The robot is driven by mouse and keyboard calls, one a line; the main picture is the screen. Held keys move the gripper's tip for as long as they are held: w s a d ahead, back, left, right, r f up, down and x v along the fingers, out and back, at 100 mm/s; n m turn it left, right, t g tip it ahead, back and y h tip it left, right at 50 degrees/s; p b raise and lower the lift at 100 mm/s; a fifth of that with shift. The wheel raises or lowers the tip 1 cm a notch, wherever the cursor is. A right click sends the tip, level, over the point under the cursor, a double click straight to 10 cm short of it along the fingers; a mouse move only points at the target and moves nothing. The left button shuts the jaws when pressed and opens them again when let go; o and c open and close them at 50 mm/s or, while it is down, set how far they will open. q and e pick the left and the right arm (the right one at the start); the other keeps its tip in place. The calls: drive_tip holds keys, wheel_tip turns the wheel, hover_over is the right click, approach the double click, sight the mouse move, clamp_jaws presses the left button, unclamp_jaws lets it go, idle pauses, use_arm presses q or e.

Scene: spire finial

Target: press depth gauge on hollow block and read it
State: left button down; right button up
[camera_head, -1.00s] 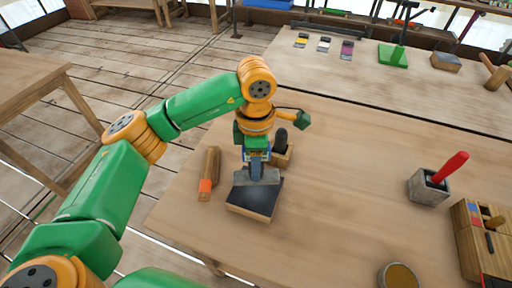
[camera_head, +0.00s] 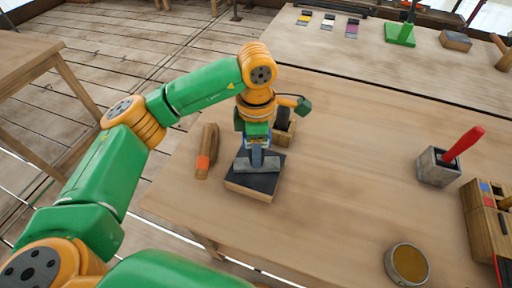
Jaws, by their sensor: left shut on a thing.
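My left gripper (camera_head: 257,142) is shut on a grey T-shaped tool (camera_head: 257,164), which looks like the depth gauge. Its wide foot is over the dark top of a low wooden block (camera_head: 262,187) near the table's left side, and appears to rest on it. The gripper hides part of the tool, and I cannot see a scale. A grey cube (camera_head: 438,167) at the right has an opening with a red-handled tool (camera_head: 463,144) standing tilted in it. I cannot tell for sure which block is the hollow one. My right gripper is not in view.
A wooden tool with an orange band (camera_head: 206,152) lies left of the block. A wooden holder with a dark piece (camera_head: 284,125) stands just behind the gripper. A round tin (camera_head: 407,264) and a wooden organiser (camera_head: 487,217) are at the right. The table's middle is clear.

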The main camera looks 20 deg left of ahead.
use_arm(q)
drive_tip(key=shift+c, duration=1.7)
unclamp_jaws()
